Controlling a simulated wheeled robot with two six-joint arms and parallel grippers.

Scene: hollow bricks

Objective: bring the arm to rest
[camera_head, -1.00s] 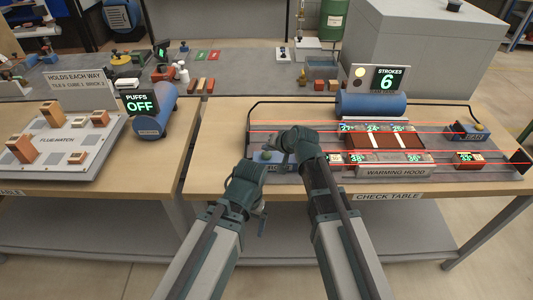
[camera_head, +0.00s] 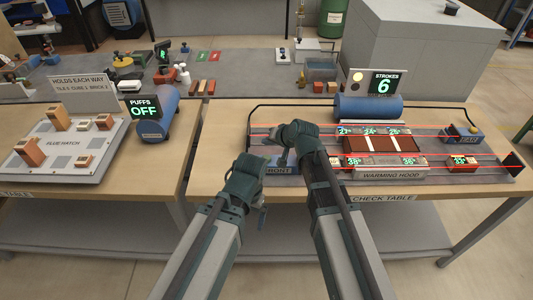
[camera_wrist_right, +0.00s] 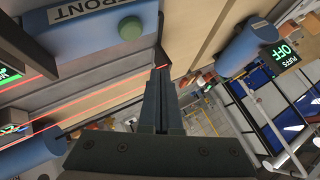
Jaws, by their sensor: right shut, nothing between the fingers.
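My right arm reaches in from the bottom right, and its wrist is bent over the left end of the check table. My right gripper (camera_head: 281,156) is close to the blue FRONT box (camera_head: 283,169). In the right wrist view its fingers (camera_wrist_right: 160,84) are together with nothing between them, and the FRONT box (camera_wrist_right: 85,27) with its green button (camera_wrist_right: 130,28) lies to their upper left. My left gripper (camera_head: 262,205) hangs in front of the table edge, left of the right forearm. Its fingers are too small and dark to read.
The warming hood (camera_head: 388,173), with bricks and green number displays, stands right of my right wrist, under red beams. A blue cylinder (camera_head: 368,107) stands behind it. The flue hatch board (camera_head: 72,150) and PUFFS OFF drum (camera_head: 160,115) are left. Floor in front is clear.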

